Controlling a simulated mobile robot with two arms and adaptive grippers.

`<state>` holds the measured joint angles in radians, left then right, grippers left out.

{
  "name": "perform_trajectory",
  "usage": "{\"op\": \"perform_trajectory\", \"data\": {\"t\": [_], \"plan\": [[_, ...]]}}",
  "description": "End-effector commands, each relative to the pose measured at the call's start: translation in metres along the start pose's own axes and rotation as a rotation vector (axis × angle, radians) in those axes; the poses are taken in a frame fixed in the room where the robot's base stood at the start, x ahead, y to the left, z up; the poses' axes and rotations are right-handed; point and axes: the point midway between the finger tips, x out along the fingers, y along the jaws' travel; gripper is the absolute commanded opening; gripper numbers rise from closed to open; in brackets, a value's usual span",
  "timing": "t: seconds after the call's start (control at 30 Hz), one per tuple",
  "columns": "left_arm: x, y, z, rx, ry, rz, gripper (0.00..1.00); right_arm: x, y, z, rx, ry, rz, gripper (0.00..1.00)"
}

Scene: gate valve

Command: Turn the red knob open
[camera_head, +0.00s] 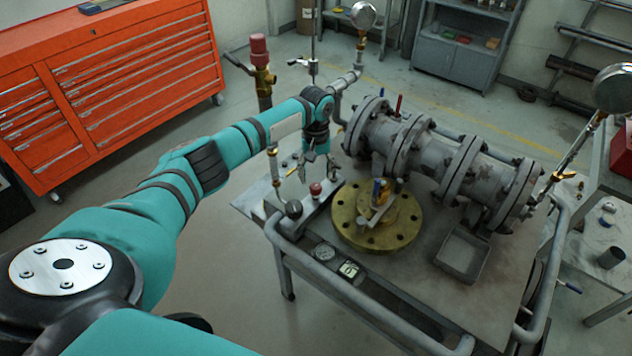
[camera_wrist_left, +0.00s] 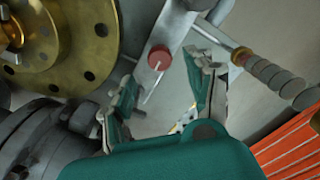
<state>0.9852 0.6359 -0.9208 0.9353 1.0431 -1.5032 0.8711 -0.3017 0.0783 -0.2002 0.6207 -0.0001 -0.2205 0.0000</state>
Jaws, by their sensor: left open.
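A small round red knob (camera_head: 315,189) sits on a grey metal bar (camera_head: 318,207) at the left end of the cart in the head view. It also shows in the left wrist view (camera_wrist_left: 160,57), near the middle and seen from above. My left gripper (camera_head: 307,168) points down above the bar, close to the knob. In the left wrist view my left gripper (camera_wrist_left: 158,78) has its fingers apart, with the knob between and beyond their tips. I see no finger touching the knob. My right gripper is in neither view.
A brass flange (camera_head: 348,236) lies right of the knob, with a large grey flanged pipe (camera_head: 430,150) behind it. A gauge post (camera_head: 274,168) stands just left of the knob. A grey tray (camera_head: 462,254) sits at the right. An orange tool chest (camera_head: 120,85) stands far left.

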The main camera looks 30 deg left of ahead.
Motion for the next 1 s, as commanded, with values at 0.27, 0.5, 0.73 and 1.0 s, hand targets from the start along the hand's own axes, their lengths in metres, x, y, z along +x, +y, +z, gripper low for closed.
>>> {"op": "perform_trajectory", "data": {"t": [0.27,0.5,0.73,1.0], "plan": [[0.043,0.001,0.000,-0.001,-0.002,0.000,0.55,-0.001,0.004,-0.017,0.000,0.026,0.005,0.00],[0.053,0.000,0.000,0.001,0.001,0.000,0.55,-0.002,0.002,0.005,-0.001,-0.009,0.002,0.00],[0.053,0.000,0.000,0.000,0.001,0.000,0.50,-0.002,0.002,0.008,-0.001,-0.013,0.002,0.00],[0.053,0.000,0.000,0.000,0.001,0.001,0.15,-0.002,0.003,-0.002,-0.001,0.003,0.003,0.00]]}}
